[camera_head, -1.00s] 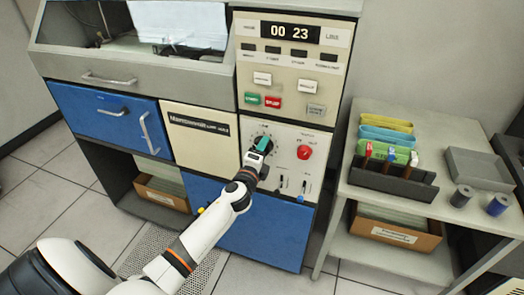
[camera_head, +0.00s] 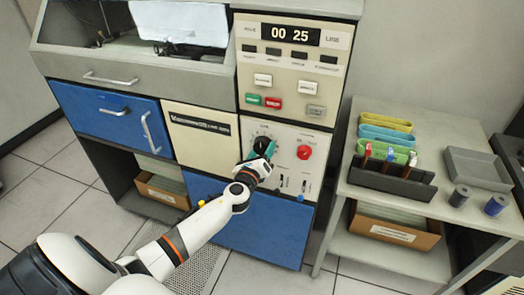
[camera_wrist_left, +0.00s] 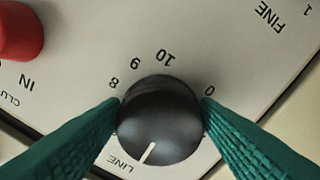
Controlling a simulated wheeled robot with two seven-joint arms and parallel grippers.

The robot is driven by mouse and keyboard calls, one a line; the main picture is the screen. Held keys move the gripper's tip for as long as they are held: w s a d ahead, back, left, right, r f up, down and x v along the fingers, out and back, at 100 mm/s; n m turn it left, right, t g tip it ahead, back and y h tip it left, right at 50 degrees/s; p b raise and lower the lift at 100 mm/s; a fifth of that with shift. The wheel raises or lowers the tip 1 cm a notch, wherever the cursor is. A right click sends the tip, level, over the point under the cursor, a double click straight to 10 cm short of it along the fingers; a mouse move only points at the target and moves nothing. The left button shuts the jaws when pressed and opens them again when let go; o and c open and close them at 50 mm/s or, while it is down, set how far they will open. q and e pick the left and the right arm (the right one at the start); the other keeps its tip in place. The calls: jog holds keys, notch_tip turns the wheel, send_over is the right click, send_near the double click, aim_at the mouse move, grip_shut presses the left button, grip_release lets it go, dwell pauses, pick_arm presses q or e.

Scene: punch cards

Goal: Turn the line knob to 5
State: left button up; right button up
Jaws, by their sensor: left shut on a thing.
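The line knob (camera_wrist_left: 158,122) is black with a white pointer mark and shows between my fingers in the left wrist view. Its pointer is toward the lower left, at the word LINE. The numbers 8, 9, 10 and 0 show around it; the other numbers are hidden by the knob or my fingers. My left gripper (camera_head: 268,150) has green fingers, one on each side of the knob and shut on it. In the head view the knob (camera_head: 261,143) is partly covered by the gripper. My right gripper is not in view.
A red knob (camera_head: 304,152) is just right on the same panel, with small switches below. A display (camera_head: 292,34) above reads 00 25, over green and red buttons. A grey side table (camera_head: 440,132) with colored card holders and a tray stands at right.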

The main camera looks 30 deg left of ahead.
pick_arm(q)
jog(key=shift+f+m, duration=0.15)
jog(key=shift+m, duration=0.35)
jog(key=o, duration=1)
jog(key=shift+s, duration=0.1)
jog(key=b+v, duration=0.1)
jog(key=v, duration=1.1)
